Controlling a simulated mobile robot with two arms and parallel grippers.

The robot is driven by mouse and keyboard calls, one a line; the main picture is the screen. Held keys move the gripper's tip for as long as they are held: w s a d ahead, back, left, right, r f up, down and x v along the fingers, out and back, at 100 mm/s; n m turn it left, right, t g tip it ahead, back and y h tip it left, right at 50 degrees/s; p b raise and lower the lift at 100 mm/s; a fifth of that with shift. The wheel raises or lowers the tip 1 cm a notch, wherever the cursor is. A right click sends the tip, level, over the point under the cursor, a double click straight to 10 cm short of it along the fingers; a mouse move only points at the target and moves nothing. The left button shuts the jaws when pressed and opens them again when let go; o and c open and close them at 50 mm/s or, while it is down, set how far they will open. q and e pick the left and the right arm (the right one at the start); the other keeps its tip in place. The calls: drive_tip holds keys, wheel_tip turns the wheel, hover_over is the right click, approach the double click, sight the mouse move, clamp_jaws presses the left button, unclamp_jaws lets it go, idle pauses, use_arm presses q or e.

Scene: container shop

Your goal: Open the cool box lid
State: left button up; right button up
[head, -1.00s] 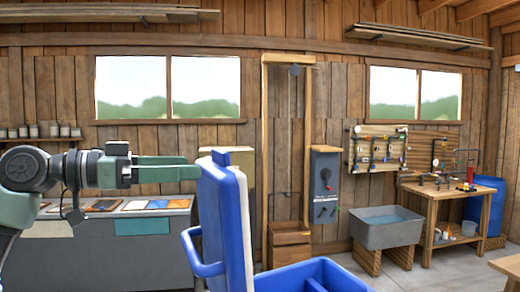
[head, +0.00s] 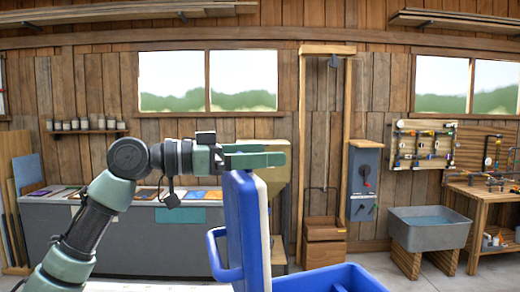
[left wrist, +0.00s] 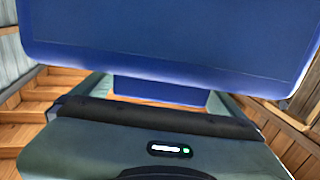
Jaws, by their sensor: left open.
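The cool box lid (head: 239,225) stands upright, open, in the head view. Its outer side is blue with a blue bar handle (head: 218,255), and its inner side is pale. The blue cool box body (head: 335,279) shows at the bottom edge, right of the lid, partly cut off. My left gripper (head: 280,153) is open and level, its fingers reaching across the lid's top edge. I cannot tell whether they touch it. In the left wrist view a broad blue panel, seemingly the lid (left wrist: 170,40), fills the top. My right gripper is not in view.
A grey counter (head: 110,240) with flat samples stands behind my left arm. A wooden frame with a small cabinet (head: 324,240), a grey control box (head: 363,180), a grey water tub (head: 430,232) and a workbench (head: 490,190) line the back wall. Floor shows near the tub.

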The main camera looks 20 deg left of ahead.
use_arm(q)
drive_tip(key=shift+s+a, duration=0.1)
drive_tip(key=shift+c, duration=0.3)
drive_tip(key=c, duration=1.9)
drive_tip(key=shift+g+y, duration=0.3)
drive_tip(key=shift+y, duration=0.3)
drive_tip(key=p+x, duration=0.5)
drive_tip(key=x, duration=0.3)
drive_tip(key=shift+c, duration=0.2)
drive_tip(key=o, duration=2)
